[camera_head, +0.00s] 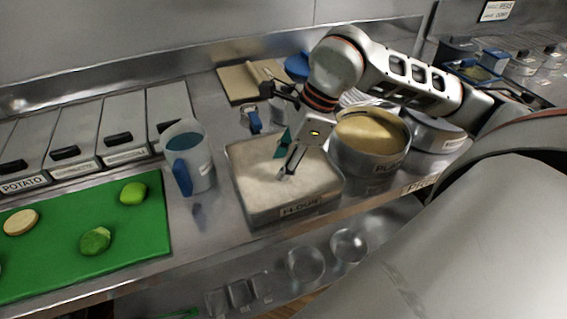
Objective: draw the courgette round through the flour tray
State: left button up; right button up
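The flour tray (283,212) is a square metal tray labelled FLOUR, filled with off-white flour, at the middle of the counter. My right gripper (287,165) reaches in from the right and points down, its fingertips at or just above the flour. A teal-green piece (283,143) shows beside the fingers; I cannot tell whether it is part of the gripper or something held. No courgette round is clearly visible at the fingertips. Two green pieces, one (95,240) nearer and one (133,192) farther, lie on the green board (140,240). My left gripper is not in view.
A round pan of yellowish coating (372,133) stands close right of the tray. A clear jug with a blue handle (190,160) stands left. A beige slice (20,222) lies on the board. Lidded bins (120,128) line the back. The counter's front edge is close.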

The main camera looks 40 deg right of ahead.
jog(key=shift+d+b, duration=0.4)
jog(key=shift+d, duration=0.9)
jog(key=shift+a, duration=0.15)
jog(key=shift+a+p, duration=0.3)
jog(key=shift+a, duration=0.85)
jog(key=shift+d, duration=0.7)
jog(key=shift+r, duration=0.1)
jog(key=shift+r+p, duration=1.85)
jog(key=shift+r, duration=1.05)
jog(key=shift+r+p, duration=0.7)
jog(key=shift+r, duration=0.3)
